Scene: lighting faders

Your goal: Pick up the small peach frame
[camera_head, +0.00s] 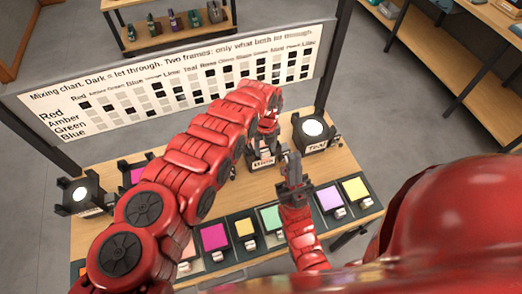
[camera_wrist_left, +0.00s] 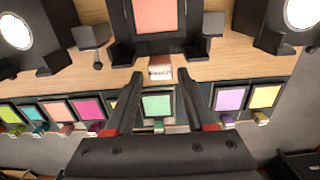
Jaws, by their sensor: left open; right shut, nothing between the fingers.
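In the left wrist view a peach frame (camera_wrist_left: 158,14) stands in a dark holder, with a pale tab (camera_wrist_left: 160,68) at its near edge. My left gripper (camera_wrist_left: 160,76) is open, its fingertips either side of and slightly short of that tab, not visibly touching it. In the head view my left gripper (camera_head: 267,132) is over the middle holder, and the peach frame is hidden there. Another salmon-peach frame (camera_wrist_left: 58,111) lies in the front row; I cannot tell which is smaller. My right gripper (camera_head: 292,168) is shut and empty, near the front row.
The front row holds magenta (camera_head: 214,237), mint (camera_head: 272,219), lavender (camera_head: 330,198) and yellow (camera_head: 355,188) frames. A lamp (camera_head: 312,130) stands at right, another (camera_head: 85,195) at left. A mixing chart (camera_head: 120,100) rises behind the table.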

